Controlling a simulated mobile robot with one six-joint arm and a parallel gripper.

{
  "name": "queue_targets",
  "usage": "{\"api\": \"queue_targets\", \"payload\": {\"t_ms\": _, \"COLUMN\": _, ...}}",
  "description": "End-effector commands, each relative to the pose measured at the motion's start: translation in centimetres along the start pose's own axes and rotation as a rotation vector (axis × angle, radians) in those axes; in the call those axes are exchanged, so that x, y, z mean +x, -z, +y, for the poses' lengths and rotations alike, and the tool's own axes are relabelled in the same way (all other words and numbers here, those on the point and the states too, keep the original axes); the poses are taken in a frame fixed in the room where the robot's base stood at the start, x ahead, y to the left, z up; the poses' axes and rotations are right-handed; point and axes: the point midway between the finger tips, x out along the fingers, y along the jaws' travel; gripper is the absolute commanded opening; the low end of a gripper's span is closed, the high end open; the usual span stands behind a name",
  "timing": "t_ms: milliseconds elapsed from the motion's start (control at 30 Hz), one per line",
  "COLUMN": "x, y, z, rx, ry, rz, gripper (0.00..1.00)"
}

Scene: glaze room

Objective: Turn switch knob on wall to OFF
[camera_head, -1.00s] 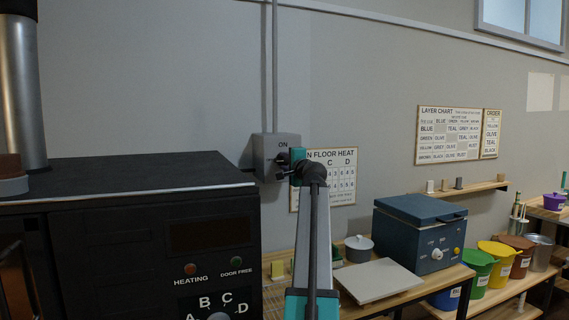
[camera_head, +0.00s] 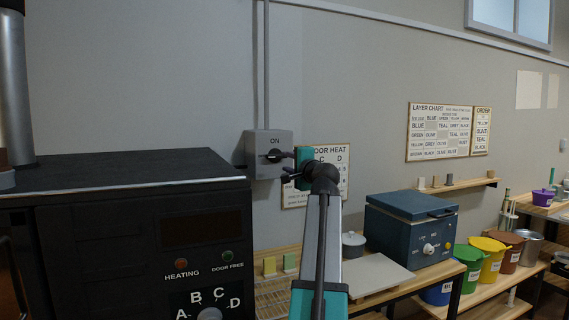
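The grey switch box (camera_head: 255,160) is fixed to the wall, with the word ON at the top of its face. Its dark knob (camera_head: 272,156) sits at the middle of the face, with its handle lying roughly sideways. No OFF mark can be read. My gripper (camera_head: 286,164) is just right of the knob, its two dark fingers apart and pointing left toward the box. It seems empty and apart from the knob, though the exact gap is hard to judge. My arm rises from the bottom of the view.
A black kiln (camera_head: 110,235) with HEATING and DOOR FREE lamps stands at left. A wooden bench (camera_head: 385,285) at right holds a blue box (camera_head: 410,235), a grey tile and a lidded pot. Coloured buckets stand further right.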

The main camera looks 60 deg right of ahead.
Motion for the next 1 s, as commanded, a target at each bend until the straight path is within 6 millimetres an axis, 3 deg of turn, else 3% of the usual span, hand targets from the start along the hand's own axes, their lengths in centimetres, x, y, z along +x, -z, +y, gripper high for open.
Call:
{"api": "queue_targets", "payload": {"t_ms": 100, "x": -1.4, "y": 0.0, "z": 0.0, "rx": 0.000, "ry": 0.001, "rz": 0.001, "gripper": 0.32}}
{"api": "queue_targets", "payload": {"t_ms": 300, "x": -2.2, "y": 0.0, "z": 0.0, "rx": 0.000, "ry": 0.000, "rz": 0.000, "gripper": 0.32}}
{"api": "queue_targets", "payload": {"t_ms": 1000, "x": -2.3, "y": 0.0, "z": 0.0, "rx": -0.001, "ry": 0.000, "rz": 0.000, "gripper": 0.32}}
